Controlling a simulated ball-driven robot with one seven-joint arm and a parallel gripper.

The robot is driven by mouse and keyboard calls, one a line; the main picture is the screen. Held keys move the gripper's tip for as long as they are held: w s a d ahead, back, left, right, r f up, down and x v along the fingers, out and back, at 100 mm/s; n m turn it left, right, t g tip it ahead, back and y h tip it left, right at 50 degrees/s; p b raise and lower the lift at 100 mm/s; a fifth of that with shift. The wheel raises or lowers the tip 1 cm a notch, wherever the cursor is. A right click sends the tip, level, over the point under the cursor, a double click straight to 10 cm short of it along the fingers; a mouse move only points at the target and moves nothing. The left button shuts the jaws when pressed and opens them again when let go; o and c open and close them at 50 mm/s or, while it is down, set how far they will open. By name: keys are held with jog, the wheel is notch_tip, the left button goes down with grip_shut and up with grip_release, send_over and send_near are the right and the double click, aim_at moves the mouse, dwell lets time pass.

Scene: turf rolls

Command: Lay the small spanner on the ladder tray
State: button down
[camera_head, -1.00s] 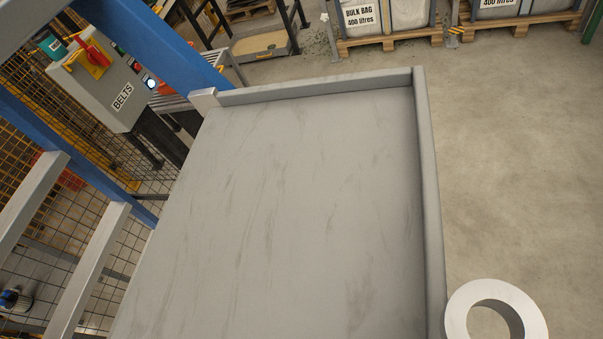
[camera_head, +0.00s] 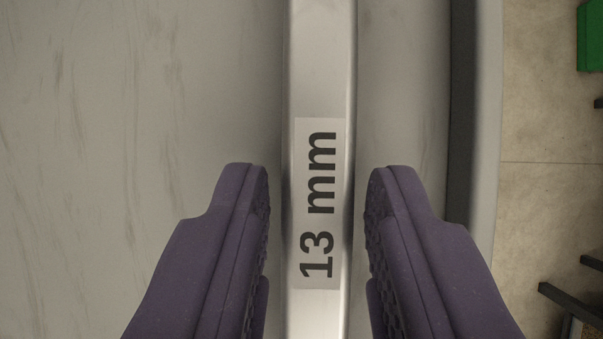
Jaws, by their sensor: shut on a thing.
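The small spanner (camera_head: 320,80) is a pale metal bar with a white label reading "13 mm". It runs up and down the middle of the view, and its ends are out of the picture. My gripper (camera_head: 317,172) has purple fingers, one on each side of the spanner's shaft, shut on it around the label. The inner pads are partly in shadow. Beneath is a grey, streaked tray (camera_head: 130,110) with a raised rim along its right side. I cannot tell whether the spanner touches the tray surface.
The tray's raised rim (camera_head: 474,110) runs along the right. Beyond it is a lower concrete floor (camera_head: 545,130) with a green object (camera_head: 590,38) at top right and dark bars (camera_head: 568,305) at bottom right. The tray surface left of the spanner is clear.

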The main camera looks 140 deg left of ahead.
jog(key=shift+w+f, duration=0.15)
jog(key=shift+f, duration=0.35)
jog(key=shift+f, duration=0.15)
jog(key=c, duration=0.8)
grip_release()
